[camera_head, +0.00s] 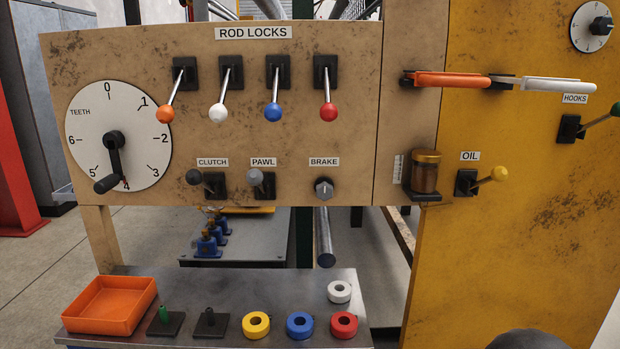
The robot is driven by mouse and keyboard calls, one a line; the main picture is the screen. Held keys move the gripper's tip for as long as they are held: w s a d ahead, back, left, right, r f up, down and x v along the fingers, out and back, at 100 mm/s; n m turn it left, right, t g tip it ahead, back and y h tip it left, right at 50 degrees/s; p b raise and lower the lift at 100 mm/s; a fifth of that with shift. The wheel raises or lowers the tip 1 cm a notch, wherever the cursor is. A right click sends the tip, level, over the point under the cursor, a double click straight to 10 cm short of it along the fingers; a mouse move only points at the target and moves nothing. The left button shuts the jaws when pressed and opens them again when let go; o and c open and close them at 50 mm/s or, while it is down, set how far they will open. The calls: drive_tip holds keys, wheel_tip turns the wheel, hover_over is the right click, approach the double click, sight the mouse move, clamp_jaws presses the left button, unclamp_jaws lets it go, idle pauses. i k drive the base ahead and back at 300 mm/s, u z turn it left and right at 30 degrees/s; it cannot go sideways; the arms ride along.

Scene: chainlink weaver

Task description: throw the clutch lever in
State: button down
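The clutch lever (194,177) is on the tan panel, under the CLUTCH label (212,162). It has a dark round knob that sits up and to the left of its black mounting plate (215,187). The short shaft between knob and plate is hard to make out. My gripper is not in view. A dark rounded shape at the bottom right edge may be part of my arm, but I cannot tell.
The grey-knobbed pawl lever (256,177) is close right of the clutch, then the brake knob (323,188). The crank dial (118,136) is left. Rod lock levers (273,112) hang above. Below stands a bench (220,285) with an orange tray (110,306) and coloured rings.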

sight(194, 176)
drive_tip(key=z, duration=0.85)
drive_tip(key=i, duration=0.2)
drive_tip(key=u, duration=2.2)
